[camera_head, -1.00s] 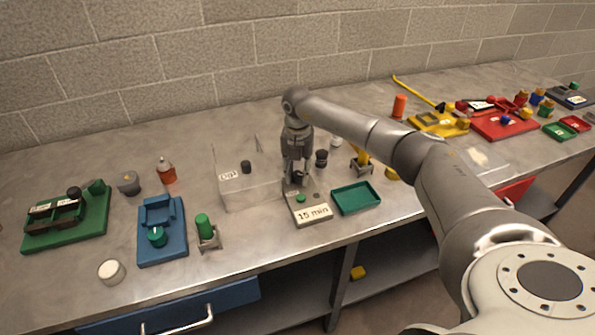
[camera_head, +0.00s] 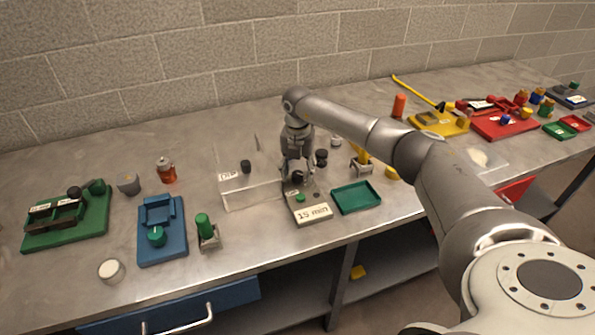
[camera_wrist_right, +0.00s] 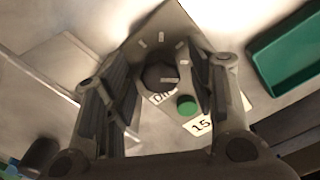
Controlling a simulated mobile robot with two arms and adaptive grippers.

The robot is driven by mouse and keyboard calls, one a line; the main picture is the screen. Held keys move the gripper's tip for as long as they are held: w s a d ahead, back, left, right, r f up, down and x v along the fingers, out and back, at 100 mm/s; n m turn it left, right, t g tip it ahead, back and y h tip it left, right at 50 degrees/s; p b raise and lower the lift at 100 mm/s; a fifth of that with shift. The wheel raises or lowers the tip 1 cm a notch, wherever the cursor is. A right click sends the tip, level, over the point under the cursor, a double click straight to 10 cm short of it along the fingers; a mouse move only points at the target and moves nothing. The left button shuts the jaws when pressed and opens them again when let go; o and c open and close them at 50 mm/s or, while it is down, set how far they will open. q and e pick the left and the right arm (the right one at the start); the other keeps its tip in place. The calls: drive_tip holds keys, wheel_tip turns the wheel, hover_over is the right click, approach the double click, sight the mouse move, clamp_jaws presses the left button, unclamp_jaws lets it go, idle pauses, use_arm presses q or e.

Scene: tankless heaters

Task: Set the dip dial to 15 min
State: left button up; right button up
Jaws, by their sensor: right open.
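The dip timer panel (camera_head: 309,208) is a grey plate with a "15 min" label at its front and a green button (camera_head: 300,198). Its dark round dial (camera_wrist_right: 158,76) shows in the right wrist view, with pale tick marks around it and a light pointer line on its face. A partly covered "DIP" label sits beside it. My right gripper (camera_wrist_right: 163,95) points down over the panel, open, with its fingers on either side of the dial. I cannot tell whether the fingers touch it. In the head view the gripper (camera_head: 298,176) partly hides the dial. My left gripper is out of view.
A clear box (camera_head: 250,194) marked DIP stands left of the panel. A green tray (camera_head: 356,197) lies close on its right. Black knob-like pieces (camera_head: 321,158) stand behind. A blue fixture (camera_head: 161,230) and green cylinder (camera_head: 204,226) are further left.

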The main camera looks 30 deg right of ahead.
sight(298, 173)
drive_tip(key=shift+r, duration=0.25)
wheel_tip(298, 173, up, 12)
drive_tip(key=shift+f, duration=0.2)
drive_tip(key=shift+s+f, duration=0.1)
drive_tip(key=shift+f, duration=0.05)
idle(0.5)
